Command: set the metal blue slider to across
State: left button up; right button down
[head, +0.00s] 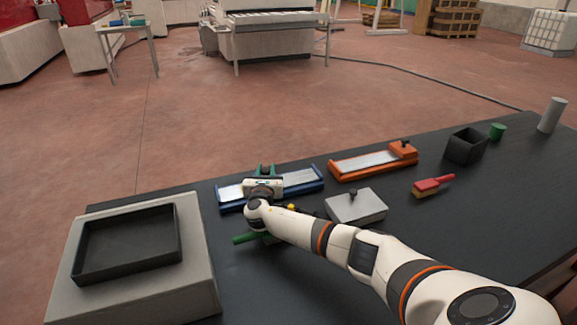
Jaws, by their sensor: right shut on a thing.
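The blue slider (303,184), a blue-framed base with a bright metal strip, lies on the dark table left of centre. My right gripper (265,171) reaches over its left-middle part and is shut there. The fingers and whatever they hold are largely hidden by the gripper body; a carriage or knob of the slider seems to be between them, but I cannot see it clearly. Bare metal strip shows on both sides of the gripper, more on the right. My left gripper is not in view.
An orange slider (365,164), a grey box with a black knob (356,207), a red brush (433,185) and a black bin (466,146) stand to the right. A black tray (127,246) on a grey block is at left. A green-handled item (245,238) lies partly under my arm.

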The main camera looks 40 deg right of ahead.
jog(key=a, duration=0.2)
jog(key=w+a, duration=0.1)
jog(key=a, duration=0.1)
jog(key=w+a, duration=0.1)
jog(key=a, duration=0.1)
jog(key=shift+a+b, duration=0.15)
jog(key=shift+b, duration=0.2)
jog(key=c, duration=1.1)
grip_release()
jog(key=shift+c, duration=0.2)
jog(key=shift+v, duration=3.75)
